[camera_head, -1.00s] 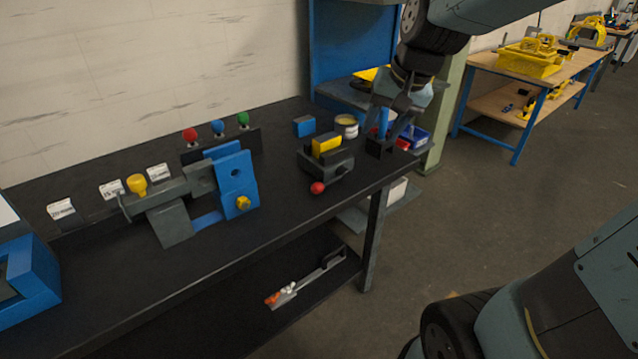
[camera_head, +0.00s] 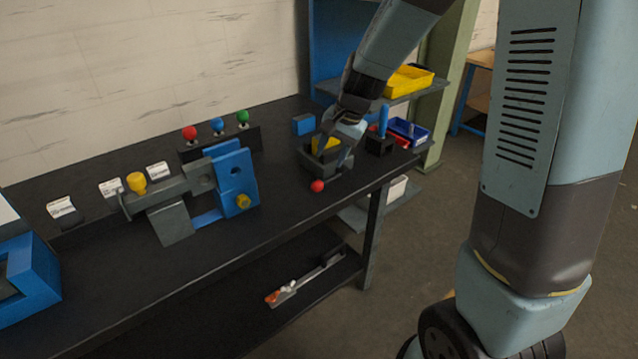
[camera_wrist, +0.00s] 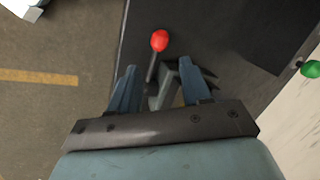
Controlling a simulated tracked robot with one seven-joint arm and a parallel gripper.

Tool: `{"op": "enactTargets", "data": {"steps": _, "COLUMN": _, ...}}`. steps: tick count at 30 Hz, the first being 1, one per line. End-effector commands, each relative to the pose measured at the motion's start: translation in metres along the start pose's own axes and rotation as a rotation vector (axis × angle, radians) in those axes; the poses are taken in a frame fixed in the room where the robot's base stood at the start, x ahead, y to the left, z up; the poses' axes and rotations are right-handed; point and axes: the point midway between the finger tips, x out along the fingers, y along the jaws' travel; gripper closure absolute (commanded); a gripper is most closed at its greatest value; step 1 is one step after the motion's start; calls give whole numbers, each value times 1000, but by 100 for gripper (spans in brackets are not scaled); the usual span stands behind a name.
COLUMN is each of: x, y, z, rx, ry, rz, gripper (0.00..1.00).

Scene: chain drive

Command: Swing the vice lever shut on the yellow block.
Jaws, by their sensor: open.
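The dark grey vice (camera_head: 312,163) stands on the black bench near its right end. The yellow block (camera_head: 325,146) sits in the top of the vice, partly hidden by my gripper. The vice lever ends in a red ball knob (camera_head: 317,186), which sticks out toward the bench's front edge. My gripper (camera_head: 340,148) is open just above the vice. In the wrist view, the red knob (camera_wrist: 159,40) shows beyond my open fingers (camera_wrist: 158,85), and the lever rod runs down between them. Whether a finger touches the lever I cannot tell. The yellow block does not show in that view.
A dark block with a blue handle (camera_head: 380,140) stands close right of the vice. A blue block (camera_head: 303,124) lies behind it. A blue and grey fixture (camera_head: 236,180) stands to the left, before three coloured knobs. The bench front between is clear.

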Motion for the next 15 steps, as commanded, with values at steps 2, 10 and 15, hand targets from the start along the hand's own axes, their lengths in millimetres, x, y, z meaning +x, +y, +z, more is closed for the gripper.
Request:
{"op": "enactTargets", "data": {"steps": 2, "x": 15, "y": 0, "z": 1, "rx": -1, "ry": -3, "rz": 3, "gripper": 52}}
{"op": "enactTargets", "data": {"steps": 10, "x": 59, "y": 1, "z": 1, "rx": -1, "ry": -3, "rz": 3, "gripper": 52}}
{"op": "enactTargets", "data": {"steps": 15, "x": 84, "y": 1, "z": 1, "rx": -1, "ry": -2, "rz": 2, "gripper": 52}}
